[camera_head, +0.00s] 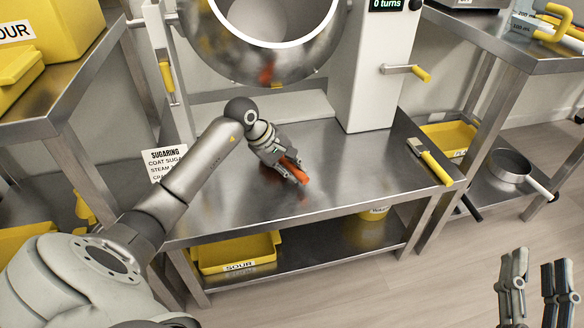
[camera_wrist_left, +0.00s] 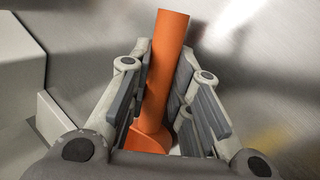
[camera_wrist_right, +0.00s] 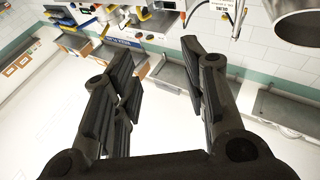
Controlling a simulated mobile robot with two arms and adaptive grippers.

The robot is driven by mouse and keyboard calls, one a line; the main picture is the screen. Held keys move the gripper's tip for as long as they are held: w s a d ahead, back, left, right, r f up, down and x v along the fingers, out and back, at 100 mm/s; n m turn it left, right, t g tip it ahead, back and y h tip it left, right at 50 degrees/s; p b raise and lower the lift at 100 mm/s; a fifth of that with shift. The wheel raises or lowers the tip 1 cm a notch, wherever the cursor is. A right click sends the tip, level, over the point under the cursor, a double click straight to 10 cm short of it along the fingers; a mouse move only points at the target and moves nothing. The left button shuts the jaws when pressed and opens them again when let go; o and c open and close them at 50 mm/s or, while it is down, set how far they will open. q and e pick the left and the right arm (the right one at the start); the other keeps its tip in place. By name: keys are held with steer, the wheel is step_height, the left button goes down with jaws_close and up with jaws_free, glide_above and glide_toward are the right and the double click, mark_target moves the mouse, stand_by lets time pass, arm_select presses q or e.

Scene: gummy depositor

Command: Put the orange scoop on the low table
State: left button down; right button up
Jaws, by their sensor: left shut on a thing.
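The orange scoop (camera_head: 292,167) is at the steel low table (camera_head: 345,178) in the middle of the head view. My left gripper (camera_head: 300,180) is shut on it. In the left wrist view the scoop's orange handle (camera_wrist_left: 167,62) stands between the two fingers and its wider orange end sits near the palm. Whether the scoop touches the table top cannot be told. My right gripper (camera_head: 531,285) is open and empty at the lower right, over the floor. It also shows open in the right wrist view (camera_wrist_right: 160,75).
A round steel drum (camera_head: 265,60) and a white column with a crank (camera_head: 405,71) stand at the table's back. A yellow-handled brush (camera_head: 430,160) lies at its right end. A sugaring sign (camera_head: 165,163) stands at left. A yellow sour bin (camera_head: 237,255) sits on the shelf below.

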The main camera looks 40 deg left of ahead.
arm_select(q)
steer(key=shift+f, duration=0.25)
steer(key=shift+f+b, duration=0.25)
steer(key=shift+b, duration=0.25)
steer(key=c, duration=1.3)
jaws_free()
arm_select(e)
steer(key=r+t, duration=0.1)
steer(key=s+r+t, duration=0.1)
steer(key=s+r+y, duration=0.1)
steer(key=r, duration=0.1)
steer(key=shift+r+t, duration=0.1)
steer(key=shift+t, duration=0.3)
